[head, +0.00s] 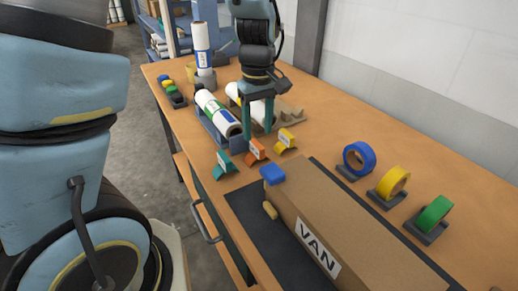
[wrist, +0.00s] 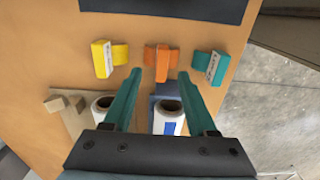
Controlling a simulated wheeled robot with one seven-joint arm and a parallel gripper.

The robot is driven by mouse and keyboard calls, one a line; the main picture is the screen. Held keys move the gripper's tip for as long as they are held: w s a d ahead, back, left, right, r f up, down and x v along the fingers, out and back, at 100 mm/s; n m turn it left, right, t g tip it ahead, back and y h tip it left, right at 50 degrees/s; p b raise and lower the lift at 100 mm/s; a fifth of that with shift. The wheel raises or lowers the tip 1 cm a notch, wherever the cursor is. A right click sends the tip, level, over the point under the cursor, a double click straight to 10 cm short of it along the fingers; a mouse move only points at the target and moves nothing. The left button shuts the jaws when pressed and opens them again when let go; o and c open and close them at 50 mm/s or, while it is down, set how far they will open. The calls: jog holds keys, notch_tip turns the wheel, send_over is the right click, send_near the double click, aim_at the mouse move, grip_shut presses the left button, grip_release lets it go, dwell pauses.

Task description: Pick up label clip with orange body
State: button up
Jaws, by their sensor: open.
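The label clip with the orange body (head: 255,151) stands on the wooden table between a teal clip (head: 226,162) and a yellow clip (head: 285,140). In the wrist view the orange clip (wrist: 160,62) is at the upper middle, just beyond and between my fingertips. My gripper (head: 259,133) points down above the table by the paper rolls, with its teal fingers apart and nothing between them. In the wrist view my gripper (wrist: 155,73) is open, with the yellow clip (wrist: 104,58) to the left and the teal clip (wrist: 210,66) to the right.
White rolls (head: 218,112) lie in a cradle close to my fingers. A cardboard box marked VAN (head: 350,235) sits on a dark mat, with a blue item on its corner. Blue, yellow and green tape rolls (head: 392,184) stand at the right. Bare table lies beyond the yellow clip.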

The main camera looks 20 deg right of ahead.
aim_at(257, 144)
jog(key=shift+a+f+p, duration=0.2)
jog(key=shift+f+p, duration=0.55)
jog(key=shift+f, duration=2.1)
jog(key=shift+c, duration=0.4)
grip_shut()
